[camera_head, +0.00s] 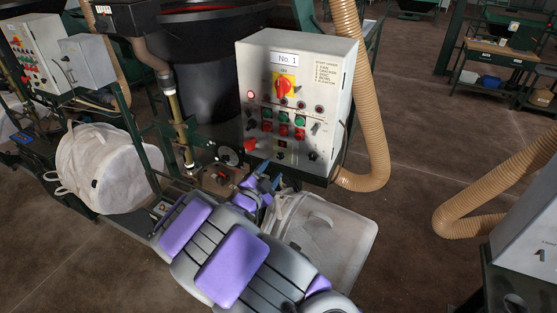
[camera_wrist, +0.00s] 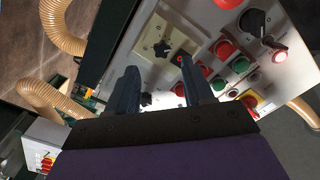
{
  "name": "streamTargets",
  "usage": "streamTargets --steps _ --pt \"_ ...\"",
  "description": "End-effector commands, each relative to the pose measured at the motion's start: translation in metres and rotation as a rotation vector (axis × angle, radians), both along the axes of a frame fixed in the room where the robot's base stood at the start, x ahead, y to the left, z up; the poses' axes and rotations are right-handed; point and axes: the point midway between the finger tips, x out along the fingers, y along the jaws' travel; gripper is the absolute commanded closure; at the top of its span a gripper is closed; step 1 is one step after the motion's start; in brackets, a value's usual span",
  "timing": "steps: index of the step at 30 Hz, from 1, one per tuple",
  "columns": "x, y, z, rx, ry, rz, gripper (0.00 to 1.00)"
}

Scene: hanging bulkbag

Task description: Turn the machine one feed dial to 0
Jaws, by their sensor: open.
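The machine one control box (camera_head: 262,58) is marked "No. 1" and stands upright in the head view. A black star-shaped knob (camera_wrist: 162,48) on a pale square plate looks like the feed dial. It also appears low on the panel in the head view (camera_head: 281,155). Its scale and setting are too small to read. A second black star knob (camera_wrist: 147,99) sits beside it, partly near a finger; I cannot tell its marking. My gripper (camera_wrist: 157,68) is open, its dark fingers spread facing the panel around the plated knob's direction. Contact cannot be told.
Red and green buttons (camera_wrist: 228,66), a lit red lamp (camera_wrist: 279,57) and a red mushroom button (camera_wrist: 226,4) crowd the same panel. A tan hose (camera_head: 369,120) runs down the box's right side. A white bulk bag (camera_head: 105,172) stands at left.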

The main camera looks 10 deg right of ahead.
Motion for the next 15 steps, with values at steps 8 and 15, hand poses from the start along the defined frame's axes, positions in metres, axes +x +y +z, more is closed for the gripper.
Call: streamTargets --steps 8,15 --pt "0.031 -0.025 0.001 -0.001 -0.002 -0.004 0.48" --pt "0.047 -0.039 0.000 0.004 0.000 -0.001 0.48"
